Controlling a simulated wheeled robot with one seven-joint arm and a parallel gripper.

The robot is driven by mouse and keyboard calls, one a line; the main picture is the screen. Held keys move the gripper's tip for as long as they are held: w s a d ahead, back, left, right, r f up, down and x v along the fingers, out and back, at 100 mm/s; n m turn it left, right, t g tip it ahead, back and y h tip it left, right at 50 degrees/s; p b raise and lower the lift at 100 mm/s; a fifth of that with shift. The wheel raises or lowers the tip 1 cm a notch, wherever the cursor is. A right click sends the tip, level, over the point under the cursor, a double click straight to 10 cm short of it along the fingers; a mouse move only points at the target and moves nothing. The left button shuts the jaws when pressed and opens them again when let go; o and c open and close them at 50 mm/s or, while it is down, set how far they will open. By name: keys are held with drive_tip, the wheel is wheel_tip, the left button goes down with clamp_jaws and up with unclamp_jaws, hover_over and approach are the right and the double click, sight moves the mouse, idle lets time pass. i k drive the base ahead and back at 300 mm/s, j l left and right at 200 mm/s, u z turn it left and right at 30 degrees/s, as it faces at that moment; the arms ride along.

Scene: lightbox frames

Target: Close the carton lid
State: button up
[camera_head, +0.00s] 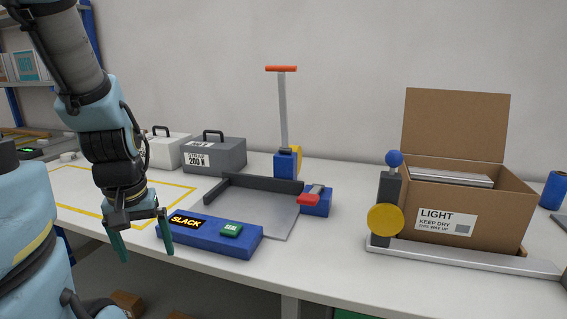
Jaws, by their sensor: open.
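The carton (490,216) is an open brown box at the right of the table, with a white "LIGHT, KEEP DRY" label on its front. Its lid (455,125) stands upright at the back edge, leaning slightly back. A pale flat-topped item (452,179) shows inside; the rest of the contents is hidden by the front wall. My gripper (139,252) hangs at the left, pointing down, its two green fingers apart and empty. It is beside the left end of the blue "SLACK" box, far to the left of the carton.
A dark post with a blue knob (394,158) and yellow disc (385,219) stands at the carton's left front corner. A metal rail (470,258) runs before it. The blue "SLACK" box (207,236), a grey plate and a tall red-handled lever (283,110) stand between gripper and carton.

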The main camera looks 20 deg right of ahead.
sight(454, 124)
drive_tip(key=k+l+u, duration=0.1)
drive_tip(key=l, duration=0.3)
drive_tip(key=k+l, duration=0.2)
drive_tip(key=l, duration=0.15)
drive_tip(key=k+l+u, duration=0.15)
drive_tip(key=l, duration=0.25)
